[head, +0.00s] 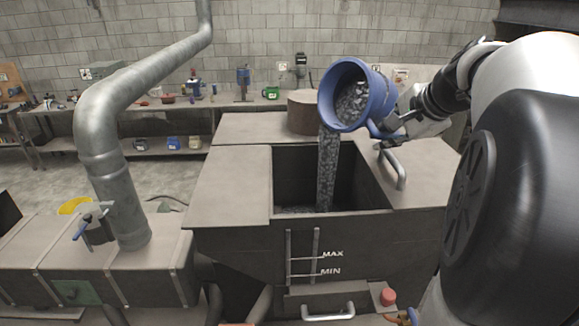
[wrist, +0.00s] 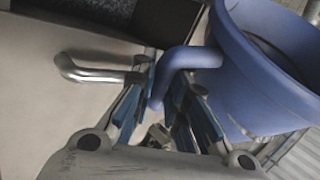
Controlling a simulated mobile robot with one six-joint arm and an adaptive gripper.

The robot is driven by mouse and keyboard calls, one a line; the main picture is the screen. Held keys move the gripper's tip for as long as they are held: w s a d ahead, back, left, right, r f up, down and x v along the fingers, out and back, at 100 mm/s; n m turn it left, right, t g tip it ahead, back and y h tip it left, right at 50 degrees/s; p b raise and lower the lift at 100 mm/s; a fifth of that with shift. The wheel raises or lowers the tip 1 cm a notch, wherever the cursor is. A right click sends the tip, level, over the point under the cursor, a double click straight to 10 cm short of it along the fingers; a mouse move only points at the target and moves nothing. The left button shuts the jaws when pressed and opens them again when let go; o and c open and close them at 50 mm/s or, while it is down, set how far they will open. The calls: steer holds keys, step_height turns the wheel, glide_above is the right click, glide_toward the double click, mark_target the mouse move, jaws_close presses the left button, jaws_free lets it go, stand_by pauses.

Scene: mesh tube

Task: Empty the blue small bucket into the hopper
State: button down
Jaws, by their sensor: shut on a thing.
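The blue small bucket (head: 375,95) is tilted on its side above the hopper (head: 240,225), its mouth facing left and down. Grey granular material (head: 327,170) pours from its rim in a stream into the hopper's square opening. Some grey material still shows inside the bucket. A layer of grey material (head: 296,210) shows inside the hopper. My gripper (head: 392,133) is to the right of the bucket, at its handle. In the wrist view my gripper (wrist: 165,112) is shut on the bucket's blue handle (wrist: 182,62), with the bucket wall (wrist: 245,70) at right.
A metal handle (head: 397,168) stands on the hopper's top right, close below my gripper. A large metal pipe (head: 115,130) rises at left. A brown drum (head: 302,112) stands behind the opening. A workbench (head: 175,103) with tools runs along the back wall.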

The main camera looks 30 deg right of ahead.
steer(key=shift+w+d, duration=0.25)
steer(key=shift+d, duration=0.4)
steer(key=shift+s+a, duration=0.15)
steer(key=shift+a, duration=0.3)
steer(key=shift+d+f, duration=0.1)
steer(key=shift+d, duration=0.05)
steer(key=shift+a, duration=0.2)
steer(key=shift+t+b, duration=0.3)
steer(key=shift+d, duration=0.1)
